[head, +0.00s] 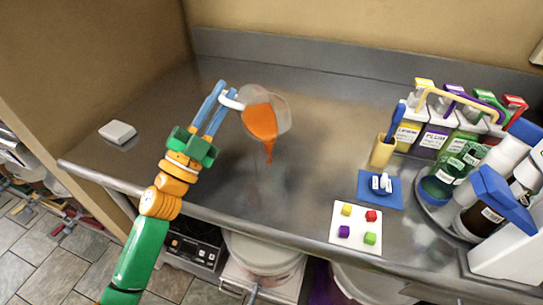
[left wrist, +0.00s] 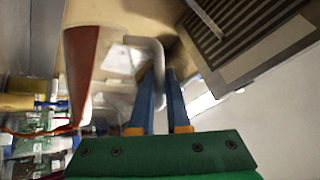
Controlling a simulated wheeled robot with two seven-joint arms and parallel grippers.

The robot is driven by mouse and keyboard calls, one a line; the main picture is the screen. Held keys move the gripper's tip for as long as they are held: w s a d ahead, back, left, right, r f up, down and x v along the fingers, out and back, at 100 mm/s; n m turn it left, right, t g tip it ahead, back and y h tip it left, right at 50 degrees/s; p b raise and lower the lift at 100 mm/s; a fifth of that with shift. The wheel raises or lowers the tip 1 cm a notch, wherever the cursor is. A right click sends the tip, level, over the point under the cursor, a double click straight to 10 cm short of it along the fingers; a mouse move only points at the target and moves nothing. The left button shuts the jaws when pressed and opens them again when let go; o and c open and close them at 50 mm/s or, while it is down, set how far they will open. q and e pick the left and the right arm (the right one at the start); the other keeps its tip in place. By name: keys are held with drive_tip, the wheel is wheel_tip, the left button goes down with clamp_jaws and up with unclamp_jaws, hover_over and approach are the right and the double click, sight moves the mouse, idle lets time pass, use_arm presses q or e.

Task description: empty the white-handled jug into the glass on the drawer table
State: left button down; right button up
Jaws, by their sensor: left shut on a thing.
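The clear jug (head: 282,112) is tilted in the head view, with orange liquid (head: 260,120) inside and an orange stream (head: 268,150) coming down from its lower side. Its white handle (head: 231,100) is between the blue fingers of my left gripper (head: 222,102), which is shut on it. In the left wrist view, the white handle (left wrist: 155,62) shows by the fingertips and the jug's reddish-brown contents (left wrist: 80,62) at left. The jug is above the metal counter (head: 320,150). I cannot make out a glass under the stream. My right gripper is not in view.
A white block (head: 117,132) lies at the counter's left. At right are a yellow cup (head: 382,152), a blue mat (head: 371,199), a white card with coloured cubes (head: 338,240), labelled containers (head: 437,135) and a round tray of bottles (head: 424,203). The counter's middle is clear.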

use_arm(q)
drive_tip(key=shift+s+d+r, duration=0.1)
drive_tip(key=shift+s, duration=0.05)
drive_tip(key=shift+s+d+r+m+h+b, duration=0.15)
drive_tip(key=shift+s+m+h+b, duration=0.4)
drive_tip(key=shift+m+b, duration=0.25)
drive_tip(key=shift+s+d+r+m+g+h+b, duration=0.1)
drive_tip(key=shift+s+r+m+g+h+b, duration=0.15)
drive_tip(key=shift+m+h+b, duration=0.6)
drive_tip(key=shift+s+d+r+m+g+h+b, duration=0.1)
drive_tip(key=shift+s+r+m+g+h+b, duration=0.1)
drive_tip(key=shift+m+h+b, duration=0.6)
drive_tip(key=shift+m+h+b, duration=0.3)
drive_tip(key=shift+m+b, duration=0.1)
drive_tip(key=shift+m, duration=0.05)
drive_tip(key=shift+s, duration=0.1)
